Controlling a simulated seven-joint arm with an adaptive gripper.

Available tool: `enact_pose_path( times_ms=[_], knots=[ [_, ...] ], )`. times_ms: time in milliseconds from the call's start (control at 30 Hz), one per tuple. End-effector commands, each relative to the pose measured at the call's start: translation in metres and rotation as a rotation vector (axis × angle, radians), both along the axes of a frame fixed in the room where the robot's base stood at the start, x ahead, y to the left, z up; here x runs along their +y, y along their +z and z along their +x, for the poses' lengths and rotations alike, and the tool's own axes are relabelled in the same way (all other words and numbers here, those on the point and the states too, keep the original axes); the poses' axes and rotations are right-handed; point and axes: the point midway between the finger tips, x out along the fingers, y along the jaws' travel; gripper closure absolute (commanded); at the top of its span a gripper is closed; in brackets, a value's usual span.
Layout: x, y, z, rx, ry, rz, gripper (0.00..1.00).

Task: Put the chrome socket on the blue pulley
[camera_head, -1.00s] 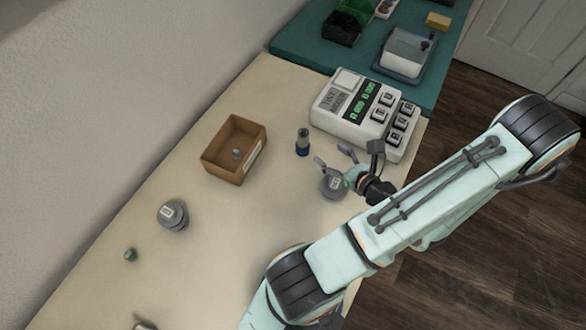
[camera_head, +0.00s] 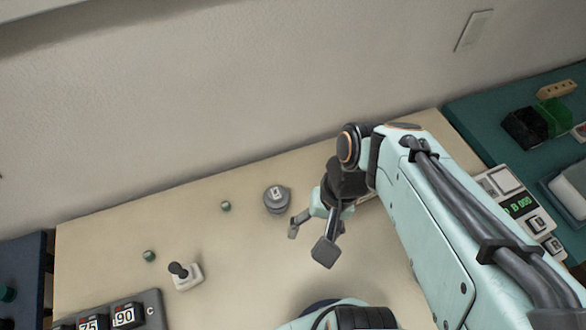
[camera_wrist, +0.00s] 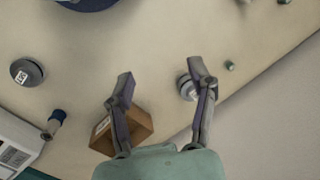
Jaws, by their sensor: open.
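My gripper (camera_head: 309,240) is open and empty above the table, fingers pointing down; the wrist view shows its two fingers wide apart (camera_wrist: 160,78). Another grey labelled disc (camera_wrist: 27,72) lies at far left.
Small green pieces (camera_head: 225,206) (camera_head: 149,256) and a joystick (camera_head: 185,274) stand left on the table. A keypad device (camera_head: 522,208) stands right. A dark blue round form (camera_wrist: 88,3) is cut off by the wrist view's top edge.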

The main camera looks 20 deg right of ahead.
Motion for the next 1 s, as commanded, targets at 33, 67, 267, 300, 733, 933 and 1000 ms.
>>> enact_pose_path(
  times_ms=[33, 67, 267, 300, 733, 933, 1000],
  knots=[
    [0.010, 0.010, -0.006, -0.024, 0.133, -0.048, 0.44],
    [0.014, 0.015, -0.011, -0.032, 0.201, -0.071, 0.44],
    [0.027, 0.033, -0.032, -0.068, 0.458, -0.150, 0.44],
    [0.028, 0.034, -0.034, -0.070, 0.475, -0.155, 0.44],
    [0.028, 0.035, -0.034, -0.071, 0.486, -0.157, 0.44],
    [0.028, 0.035, -0.034, -0.071, 0.485, -0.158, 0.44],
    [0.028, 0.035, -0.034, -0.071, 0.485, -0.158, 0.44]
  ],
)
